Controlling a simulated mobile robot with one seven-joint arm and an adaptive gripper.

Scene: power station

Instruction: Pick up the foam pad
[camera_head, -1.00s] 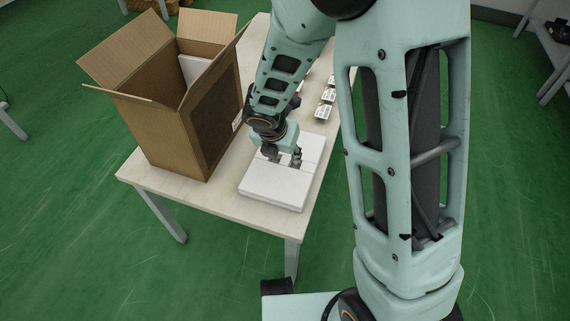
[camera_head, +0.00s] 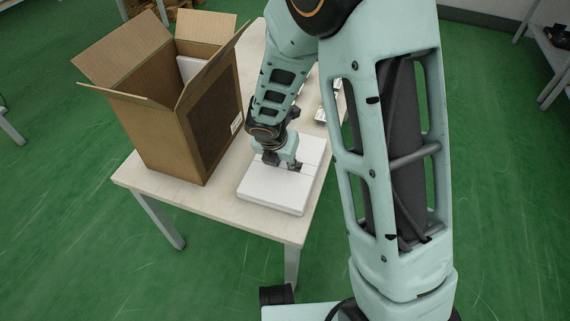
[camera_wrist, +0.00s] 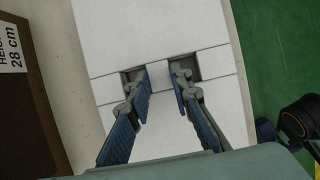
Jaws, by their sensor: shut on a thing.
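The white foam pad (camera_head: 268,193) lies flat on the wooden table, near its front right corner. It is a slab with two rectangular openings and a narrow bridge between them, seen in the wrist view (camera_wrist: 150,35). My gripper (camera_head: 282,166) is over the middle of the pad, pointing down. In the wrist view my gripper (camera_wrist: 162,84) has one finger in each opening, shut on the bridge. The tips are partly hidden inside the openings. I cannot tell any gap between the pad and the table.
An open cardboard box (camera_head: 185,120) stands left of the pad, its flaps spread and a white piece inside. Small white items (camera_head: 322,112) lie farther back, partly hidden by my arm. The table (camera_head: 215,203) has bare surface in front. Green floor surrounds it.

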